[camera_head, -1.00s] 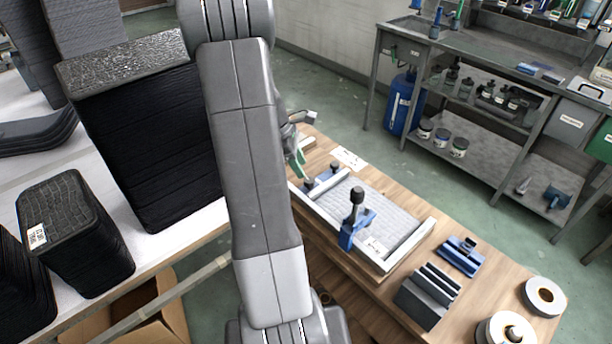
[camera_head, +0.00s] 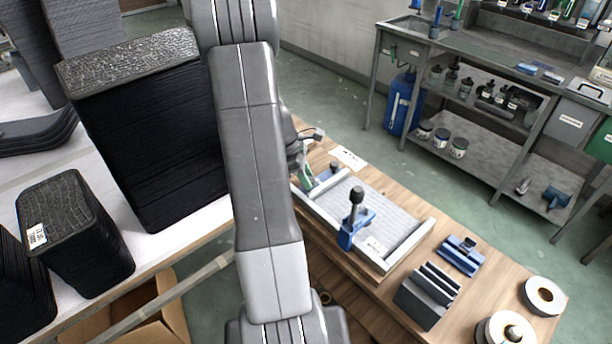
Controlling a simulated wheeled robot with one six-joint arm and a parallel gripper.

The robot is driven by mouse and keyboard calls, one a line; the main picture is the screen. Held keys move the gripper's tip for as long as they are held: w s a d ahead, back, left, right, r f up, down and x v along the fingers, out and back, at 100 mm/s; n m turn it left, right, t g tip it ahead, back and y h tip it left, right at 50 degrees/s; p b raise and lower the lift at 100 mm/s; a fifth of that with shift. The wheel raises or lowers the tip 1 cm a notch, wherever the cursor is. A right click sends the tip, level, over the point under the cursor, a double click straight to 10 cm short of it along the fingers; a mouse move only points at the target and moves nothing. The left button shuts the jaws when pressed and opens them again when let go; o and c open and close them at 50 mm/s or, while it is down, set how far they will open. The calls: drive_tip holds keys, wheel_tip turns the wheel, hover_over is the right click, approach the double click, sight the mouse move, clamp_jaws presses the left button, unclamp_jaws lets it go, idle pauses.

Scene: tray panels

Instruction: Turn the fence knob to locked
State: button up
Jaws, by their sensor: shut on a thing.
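A pale tray (camera_head: 427,238) with a grey ribbed panel (camera_head: 385,208) lies on the wooden bench. A small dark fence knob (camera_head: 334,167) shows at its far left end, by a light fence bar (camera_head: 328,184). My gripper (camera_head: 307,181) is at the left end of this bar, largely hidden behind my arm. It is shut on a small dark knob there, with a green part showing beside it. The knob's pointer and marks are too small to read.
A blue clamp (camera_head: 350,236) with a black-topped lever stands on the tray's near side. A black slotted block (camera_head: 423,296), a blue fixture (camera_head: 461,254) and tape rolls (camera_head: 544,295) sit to the right. A white paper label (camera_head: 348,158) lies behind the tray.

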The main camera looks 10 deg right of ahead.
drive_tip(key=m, duration=0.1)
drive_tip(key=m+g+p, duration=0.1)
drive_tip(key=m, duration=0.1)
drive_tip(key=shift+w+m, duration=0.2)
drive_tip(key=shift+m, duration=0.1)
drive_tip(key=m+y, duration=0.1)
drive_tip(key=m, duration=0.1)
drive_tip(key=m+g+y, duration=0.1)
drive_tip(key=m, duration=0.2)
drive_tip(key=shift+w+d+g+p, duration=0.15)
drive_tip(key=shift+d+g+p, duration=0.05)
drive_tip(key=shift+g+p, duration=0.15)
drive_tip(key=m, duration=0.2)
drive_tip(key=m+g+y, duration=0.1)
drive_tip(key=m, duration=0.2)
drive_tip(key=shift+w+d+y, duration=0.1)
drive_tip(key=shift+d+y, duration=0.1)
drive_tip(key=shift+y, duration=0.1)
drive_tip(key=shift+d+m+y, duration=0.15)
drive_tip(key=shift+m+y, duration=0.65)
drive_tip(key=shift+m, duration=1.4)
drive_tip(key=o, duration=0.7)
